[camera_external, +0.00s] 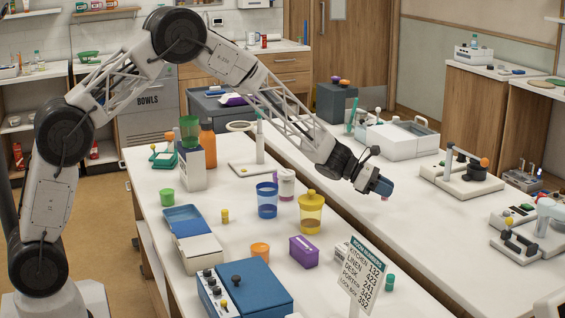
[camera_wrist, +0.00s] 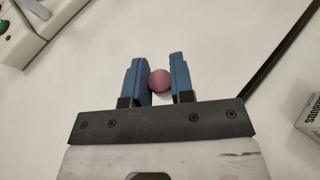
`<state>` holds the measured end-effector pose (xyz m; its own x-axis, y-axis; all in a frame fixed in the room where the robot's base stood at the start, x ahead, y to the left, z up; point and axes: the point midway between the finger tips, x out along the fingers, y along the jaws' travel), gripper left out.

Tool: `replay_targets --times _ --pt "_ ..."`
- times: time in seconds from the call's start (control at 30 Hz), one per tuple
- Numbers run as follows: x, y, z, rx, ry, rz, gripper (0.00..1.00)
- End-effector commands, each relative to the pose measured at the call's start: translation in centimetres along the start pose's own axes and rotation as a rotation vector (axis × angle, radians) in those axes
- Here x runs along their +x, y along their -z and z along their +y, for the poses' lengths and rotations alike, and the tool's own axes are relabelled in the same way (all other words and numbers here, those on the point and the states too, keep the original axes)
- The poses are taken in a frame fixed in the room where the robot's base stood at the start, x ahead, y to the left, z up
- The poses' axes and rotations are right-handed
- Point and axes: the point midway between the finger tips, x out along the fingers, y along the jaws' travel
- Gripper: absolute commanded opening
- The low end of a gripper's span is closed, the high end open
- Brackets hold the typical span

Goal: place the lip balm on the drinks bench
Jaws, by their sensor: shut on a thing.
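My gripper (camera_external: 384,188) is shut on a small round mauve-pink thing, probably the lip balm (camera_wrist: 159,81), between its blue fingers in the wrist view (camera_wrist: 159,78). In the external view only a bit of it (camera_external: 385,198) shows below the fingertips. The gripper is held above the white right-hand bench (camera_external: 430,225), near the dark gap between the two benches. The wrist view shows bare white surface below the fingers. No label shows which bench is the drinks bench. The left-hand bench (camera_external: 215,222) holds a blue cup (camera_external: 267,202) and a yellow lidded cup (camera_external: 311,213).
A white device with levers (camera_external: 447,178) stands right of my gripper, and a white lidded case (camera_external: 400,137) behind it. A purple box (camera_external: 304,251) and a room-number sign (camera_external: 364,275) stand in front. The right-hand bench is clear around (camera_external: 420,260).

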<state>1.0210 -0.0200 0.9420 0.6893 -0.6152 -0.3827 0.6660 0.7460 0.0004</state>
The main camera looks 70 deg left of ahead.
Motion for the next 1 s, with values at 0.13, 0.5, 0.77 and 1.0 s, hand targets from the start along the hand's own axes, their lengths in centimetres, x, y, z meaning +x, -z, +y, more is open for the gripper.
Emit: replay_targets --times 0.13,0.5,0.77,1.0 --pt "0.0 0.0 0.0 0.0 0.0 0.0 0.01" --pt "1.0 2.3 0.0 -0.002 0.001 0.001 0.01" --pt "1.4 3.4 0.0 0.0 0.0 -0.001 0.01" --pt "1.4 3.5 0.0 0.0 0.0 0.0 0.01"
